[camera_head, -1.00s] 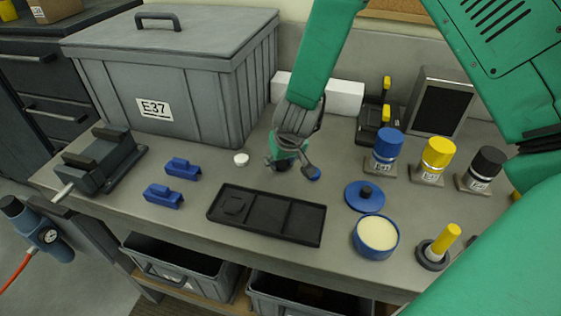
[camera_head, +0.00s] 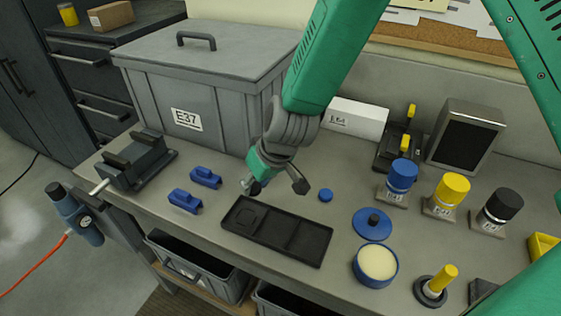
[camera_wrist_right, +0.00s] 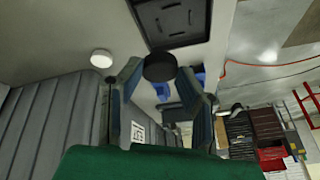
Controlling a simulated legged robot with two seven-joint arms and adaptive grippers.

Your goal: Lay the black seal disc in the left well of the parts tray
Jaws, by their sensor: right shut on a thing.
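My right gripper (camera_head: 272,186) is just behind the left half of the black parts tray (camera_head: 277,232). In the right wrist view, the black seal disc (camera_wrist_right: 160,67) sits between its fingertips (camera_wrist_right: 160,76), and the gripper is shut on it. In the head view the disc is mostly hidden by the gripper. The tray is a long plate with wells side by side. The left well (camera_head: 247,216) shows a recessed outline and looks empty. Part of the tray also shows at the top of the wrist view (camera_wrist_right: 173,22). My left gripper is out of view.
A small blue disc (camera_head: 326,195) lies right of the gripper; a white disc (camera_wrist_right: 101,58) shows in the wrist view. Two blue blocks (camera_head: 185,200) (camera_head: 206,177) lie left of the tray. A blue lid (camera_head: 373,224) and open tub (camera_head: 376,264) stand right. A grey bin (camera_head: 215,95) stands behind.

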